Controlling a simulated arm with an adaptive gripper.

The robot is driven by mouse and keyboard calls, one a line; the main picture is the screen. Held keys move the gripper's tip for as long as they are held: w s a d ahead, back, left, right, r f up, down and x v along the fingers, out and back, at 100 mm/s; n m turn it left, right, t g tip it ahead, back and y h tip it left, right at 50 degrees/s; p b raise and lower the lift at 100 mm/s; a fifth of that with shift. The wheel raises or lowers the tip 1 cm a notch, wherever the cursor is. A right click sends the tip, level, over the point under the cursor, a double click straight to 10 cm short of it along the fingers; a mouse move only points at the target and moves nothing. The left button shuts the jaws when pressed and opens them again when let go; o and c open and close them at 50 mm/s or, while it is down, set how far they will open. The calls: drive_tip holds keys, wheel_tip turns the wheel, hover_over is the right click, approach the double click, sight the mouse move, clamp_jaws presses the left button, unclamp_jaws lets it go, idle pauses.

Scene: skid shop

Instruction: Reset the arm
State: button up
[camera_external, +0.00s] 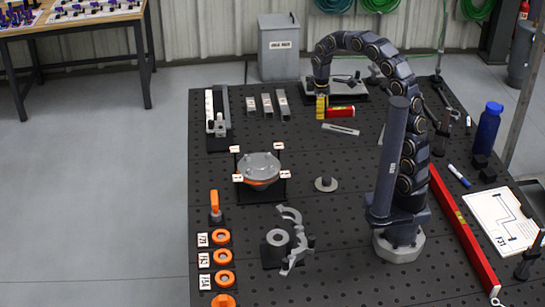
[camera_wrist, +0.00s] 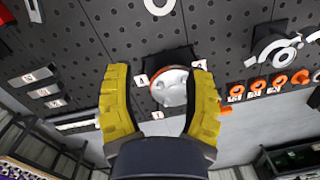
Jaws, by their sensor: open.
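My gripper (camera_external: 321,106) hangs above the far part of the black perforated table (camera_external: 345,215), at the end of my arched dark arm. In the wrist view its two yellow fingers (camera_wrist: 160,70) stand wide apart with nothing between them. Beyond the fingers, the wrist view shows a grey round flange cover (camera_wrist: 170,88) with an orange edge on a black stand. The same cover (camera_external: 259,167) sits left of centre on the table in the external view, well apart from my gripper. A red block (camera_external: 341,112) appears right beside my fingers in the external view.
Several orange rings (camera_external: 221,237) line the left edge. A grey clamp (camera_external: 290,240) stands near the front. A grey bin (camera_external: 278,48) stands behind the table.

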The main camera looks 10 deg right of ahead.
drive_tip(key=s+d+r+m, duration=0.3)
drive_tip(key=s+d+m, duration=0.35)
drive_tip(key=d, duration=0.55)
drive_tip(key=s+d+m, duration=0.3)
drive_tip(key=s+d, duration=0.1)
drive_tip(key=s, duration=0.3)
drive_tip(key=s+d+f+m+g, duration=0.1)
drive_tip(key=s+d+m, duration=0.3)
drive_tip(key=s, duration=0.3)
drive_tip(key=shift+s+y, duration=0.25)
drive_tip(key=shift+y, duration=0.05)
